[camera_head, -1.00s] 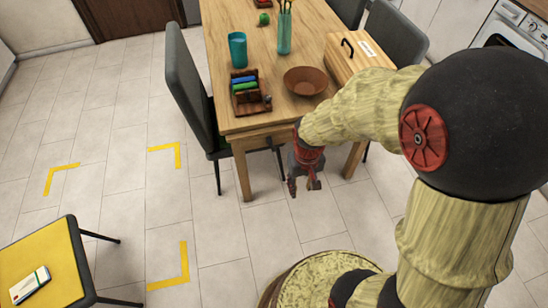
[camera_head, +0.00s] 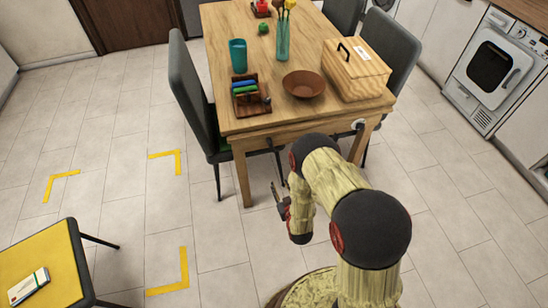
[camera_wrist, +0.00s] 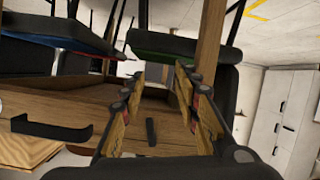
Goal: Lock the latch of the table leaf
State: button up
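The wooden table (camera_head: 262,132) stands ahead with its near end towards me. A dark bar (camera_head: 278,160) hangs below its near edge, left of my arm; I cannot tell if it is the latch. In the wrist view, a small dark upright bar (camera_wrist: 150,132) lies against a wooden surface (camera_wrist: 85,108), seen between my fingers. A larger black handle (camera_wrist: 52,129) is on the wood to the left. My gripper (camera_head: 279,200) is in front of the table's near end, below the top. The wrist view shows its fingers (camera_wrist: 160,105) apart with nothing between them.
A wooden box (camera_head: 352,78), brown bowl (camera_head: 303,84), teal cup (camera_head: 238,56) and small rack (camera_head: 250,98) stand on the table. Dark chairs (camera_head: 192,92) flank it. A yellow seat (camera_head: 50,262) is at lower left.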

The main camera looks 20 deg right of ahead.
aim_at(273, 151)
notch_tip(273, 151, up, 10)
jog(key=w+t, duration=0.3)
jog(key=t, duration=0.1)
jog(key=shift+n, duration=0.3)
jog(key=shift+w+b, duration=1.35)
jog(key=shift+w, duration=2.45)
jog(key=shift+c, duration=0.9)
grip_shut()
